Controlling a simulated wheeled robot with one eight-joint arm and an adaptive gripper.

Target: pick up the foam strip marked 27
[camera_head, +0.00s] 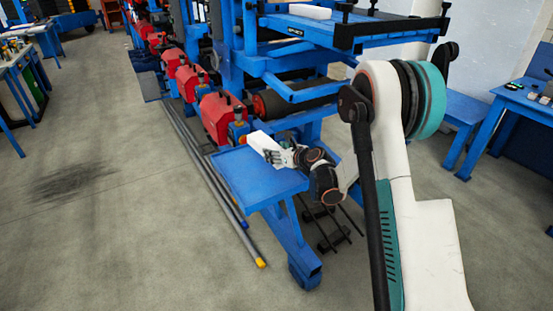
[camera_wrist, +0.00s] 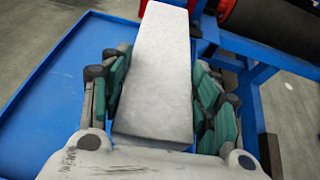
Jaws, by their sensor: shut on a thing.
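A white foam strip (camera_wrist: 156,75) lies between the green pads of my gripper (camera_wrist: 160,108) in the wrist view. My gripper is shut on it, with the fingers along its two long sides. No number can be read on the strip. In the head view the strip (camera_head: 262,141) shows at the end of my gripper (camera_head: 276,155), over the blue table (camera_head: 243,178). I cannot tell whether the strip touches the tabletop.
A second white block (camera_head: 309,11) lies on the upper blue frame of the machine. A dark roller (camera_head: 298,97) and red motors (camera_head: 221,112) stand behind the table. Long pipes (camera_head: 205,178) lie on the floor to the left.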

